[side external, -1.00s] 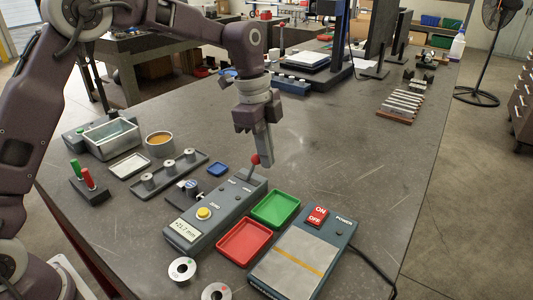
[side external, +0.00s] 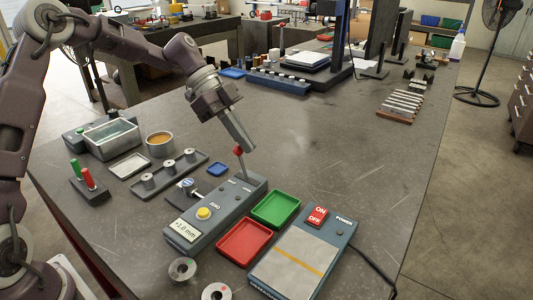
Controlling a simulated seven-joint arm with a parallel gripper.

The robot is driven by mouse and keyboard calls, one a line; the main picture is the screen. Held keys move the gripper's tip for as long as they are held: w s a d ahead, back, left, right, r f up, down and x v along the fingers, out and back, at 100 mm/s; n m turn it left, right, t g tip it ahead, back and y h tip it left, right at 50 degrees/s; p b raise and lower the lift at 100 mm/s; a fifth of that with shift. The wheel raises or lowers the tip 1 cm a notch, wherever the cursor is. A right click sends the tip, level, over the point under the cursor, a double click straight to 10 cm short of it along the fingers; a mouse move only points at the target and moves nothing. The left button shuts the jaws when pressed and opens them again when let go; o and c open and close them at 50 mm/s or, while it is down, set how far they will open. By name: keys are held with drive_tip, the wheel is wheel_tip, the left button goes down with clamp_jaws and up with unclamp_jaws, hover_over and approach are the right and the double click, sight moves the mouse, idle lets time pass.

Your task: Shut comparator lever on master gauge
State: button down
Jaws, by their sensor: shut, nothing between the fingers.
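The comparator (side external: 220,213) is a grey box with a yellow button (side external: 204,213) and a display (side external: 187,231) reading about +1.0 mm. Its lever (side external: 243,167) rises from the far end, topped by a red knob (side external: 238,150), and leans slightly left. My gripper (side external: 249,147) is shut and empty, tilted, with its fingertips just right of the knob; I cannot tell whether they touch. A small blue-faced piece (side external: 187,183), possibly the master gauge, sits at the comparator's left side by its probe. Whether the probe touches it is too small to tell.
A red tray (side external: 244,259) and a green tray (side external: 276,208) lie right of the comparator, beside a power box (side external: 303,262). A rack with several metal cylinders (side external: 169,167) stands left. Two rings (side external: 182,270) lie in front.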

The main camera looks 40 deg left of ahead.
drive_tip(key=shift+a+f+h, duration=0.1)
drive_tip(key=shift+a+h, duration=0.6)
drive_tip(key=shift+a, duration=0.2)
drive_tip(key=shift+a+f, duration=0.15)
drive_tip(key=shift+a, duration=0.35)
drive_tip(key=shift+a+f, duration=0.15)
drive_tip(key=shift+a, duration=0.05)
drive_tip(key=d+r, duration=0.3)
drive_tip(key=d, duration=0.1)
drive_tip(key=a+f+v, duration=0.1)
drive_tip(key=v, duration=0.9)
drive_tip(key=shift+w, duration=0.4)
drive_tip(key=shift+d, duration=0.15)
